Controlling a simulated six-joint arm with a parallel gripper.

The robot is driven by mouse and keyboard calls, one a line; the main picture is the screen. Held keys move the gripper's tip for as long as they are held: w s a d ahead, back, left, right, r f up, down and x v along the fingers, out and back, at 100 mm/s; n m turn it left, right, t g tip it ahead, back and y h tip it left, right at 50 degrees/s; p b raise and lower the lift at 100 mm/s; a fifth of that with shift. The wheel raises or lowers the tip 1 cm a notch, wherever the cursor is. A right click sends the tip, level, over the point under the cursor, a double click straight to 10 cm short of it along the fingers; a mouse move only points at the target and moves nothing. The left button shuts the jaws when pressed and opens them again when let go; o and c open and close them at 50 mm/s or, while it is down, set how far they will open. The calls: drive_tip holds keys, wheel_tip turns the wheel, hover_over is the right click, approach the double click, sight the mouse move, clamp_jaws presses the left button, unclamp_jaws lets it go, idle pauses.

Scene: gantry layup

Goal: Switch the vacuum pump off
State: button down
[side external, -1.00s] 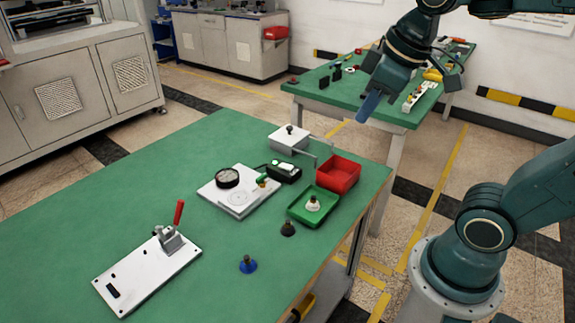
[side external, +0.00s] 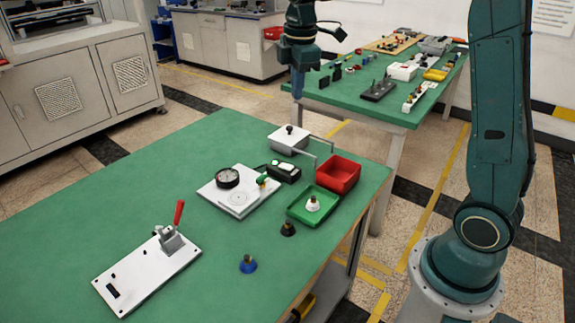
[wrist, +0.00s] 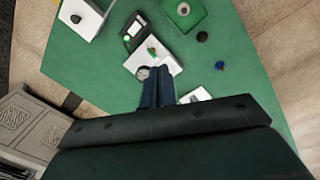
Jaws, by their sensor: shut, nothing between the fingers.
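A small black box (side external: 285,173) with a white top part and a green spot stands on the green table, and it looks like the pump's control. It also shows near the top of the wrist view (wrist: 134,33). Beside it a white plate (side external: 219,203) carries a round dial gauge (side external: 228,178) and a green-handled valve (side external: 262,180). My gripper (side external: 297,92) is shut and empty, pointing down, high above the table and apart from the box. In the wrist view the blue fingers (wrist: 157,88) overlap the gauge plate's near edge. The switch position is too small to read.
A clamp with a red lever (side external: 178,213) stands on a white plate at front left. The table's left part is clear.

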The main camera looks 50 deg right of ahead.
drive_tip(key=w+d+f+n+g, duration=0.1)
drive_tip(key=w+d+f+n, duration=0.2)
drive_tip(key=w+f, duration=0.3)
drive_tip(key=n+g, duration=0.1)
drive_tip(key=n, duration=0.2)
hover_over(289, 167)
drive_tip(key=w, duration=0.3)
wheel_tip(289, 167, down, 7)
drive_tip(key=shift+s+y, duration=0.25)
drive_tip(key=shift+y, duration=0.05)
drive_tip(key=f, duration=0.4)
drive_tip(key=s+f, duration=0.1)
drive_tip(key=f, duration=0.4)
drive_tip(key=s+f, duration=0.1)
drive_tip(key=f, duration=0.3)
drive_tip(key=shift+f, duration=0.35)
drive_tip(key=shift+f, duration=0.1)
